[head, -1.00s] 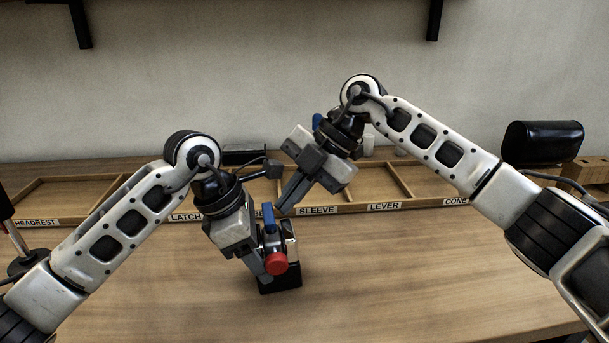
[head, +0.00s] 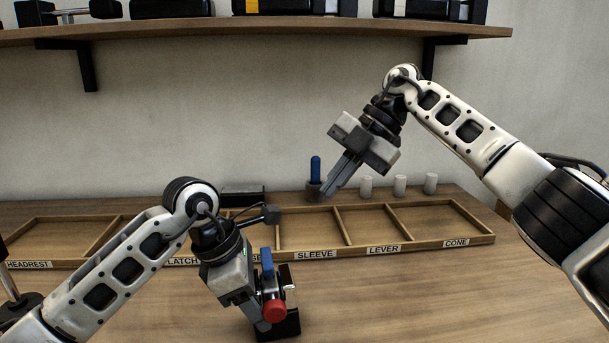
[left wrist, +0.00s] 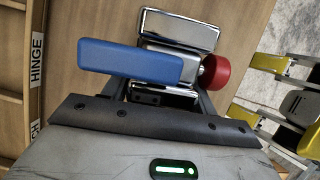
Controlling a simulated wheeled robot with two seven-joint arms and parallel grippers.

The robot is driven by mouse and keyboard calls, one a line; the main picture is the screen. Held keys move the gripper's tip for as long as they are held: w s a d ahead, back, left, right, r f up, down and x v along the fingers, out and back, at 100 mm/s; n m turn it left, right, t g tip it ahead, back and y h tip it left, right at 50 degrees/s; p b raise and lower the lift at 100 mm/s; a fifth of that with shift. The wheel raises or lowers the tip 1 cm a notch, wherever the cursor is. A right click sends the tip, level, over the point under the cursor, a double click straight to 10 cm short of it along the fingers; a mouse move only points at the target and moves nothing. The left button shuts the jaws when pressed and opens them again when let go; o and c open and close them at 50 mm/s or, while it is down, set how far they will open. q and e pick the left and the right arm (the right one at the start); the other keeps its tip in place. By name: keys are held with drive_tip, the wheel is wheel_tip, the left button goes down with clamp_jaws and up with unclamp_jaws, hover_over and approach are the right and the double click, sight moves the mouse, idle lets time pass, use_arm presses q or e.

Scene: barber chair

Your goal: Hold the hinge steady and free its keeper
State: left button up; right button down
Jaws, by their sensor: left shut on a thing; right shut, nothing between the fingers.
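The hinge (head: 288,282) has chrome plates, a blue lever (head: 267,262), a red knob (head: 274,310) and a black block (head: 290,326) beneath it. It stands on the bench at the front. In the left wrist view, the chrome plates (left wrist: 180,30), blue lever and red knob show close up. My left gripper (head: 262,318) is shut on the hinge; its fingertips are partly hidden. My right gripper (head: 327,194) is shut and empty, up at the back, its tips beside a dark holder in the picture. I cannot tell which part is the keeper.
A blue-handled tool (head: 315,170) stands upright in the dark round holder (head: 313,190) behind the trays. Several white cylinders (head: 400,186) stand to its right. A labelled wooden tray (head: 385,250) spans the bench. Bare bench lies right of the hinge.

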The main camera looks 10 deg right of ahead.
use_arm(q)
drive_tip(key=o, duration=1.5)
drive_tip(key=shift+a, duration=0.1)
drive_tip(key=shift+c, duration=0.2)
